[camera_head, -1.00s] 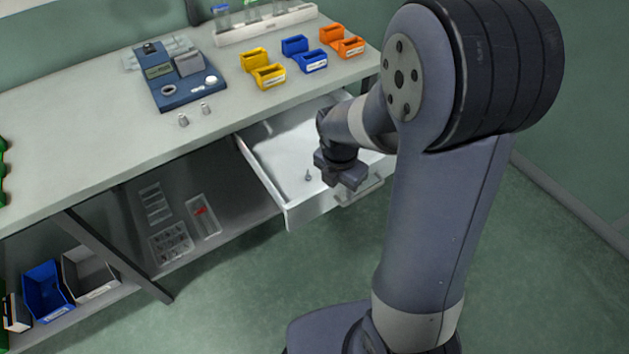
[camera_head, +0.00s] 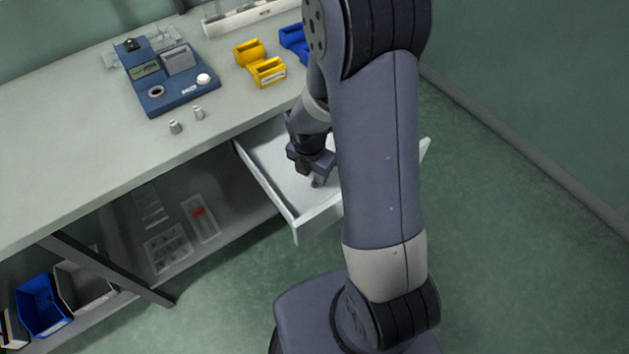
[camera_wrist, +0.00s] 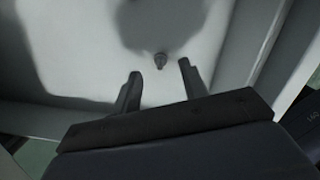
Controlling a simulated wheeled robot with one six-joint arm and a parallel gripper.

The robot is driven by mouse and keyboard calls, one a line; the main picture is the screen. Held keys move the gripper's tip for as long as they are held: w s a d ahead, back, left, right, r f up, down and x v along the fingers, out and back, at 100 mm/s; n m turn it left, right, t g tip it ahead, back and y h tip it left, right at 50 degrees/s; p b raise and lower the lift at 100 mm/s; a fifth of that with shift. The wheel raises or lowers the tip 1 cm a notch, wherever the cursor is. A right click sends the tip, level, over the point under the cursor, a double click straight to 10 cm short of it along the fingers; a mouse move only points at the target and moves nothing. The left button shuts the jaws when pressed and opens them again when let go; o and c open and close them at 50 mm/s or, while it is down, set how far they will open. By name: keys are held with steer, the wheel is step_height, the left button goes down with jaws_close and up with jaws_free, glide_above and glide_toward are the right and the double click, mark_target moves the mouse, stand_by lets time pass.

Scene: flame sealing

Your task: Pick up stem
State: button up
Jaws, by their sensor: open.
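The stem (camera_head: 317,182) is a small grey metal piece in the open white drawer (camera_head: 271,181). My gripper (camera_head: 315,172) is inside the drawer area, close to the stem in the head view. In the wrist view my gripper (camera_wrist: 160,68) is open, with a dark finger on each side and nothing between them. Whether either finger touches the stem cannot be told, but they look apart from it.
The drawer's front wall (camera_head: 319,217) and side walls surround the gripper. On the bench above are a blue device (camera_head: 165,85), two small metal cylinders (camera_head: 175,127) and yellow bins (camera_head: 268,71). Clear trays (camera_head: 201,218) lie on the shelf below.

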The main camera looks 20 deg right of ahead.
mark_target(315, 180)
steer(key=shift+w+d+f, duration=0.1)
steer(key=shift+f, duration=0.65)
steer(key=shift+w+d+f, duration=0.1)
steer(key=shift+f, duration=0.65)
steer(key=shift+c, duration=0.4)
jaws_close()
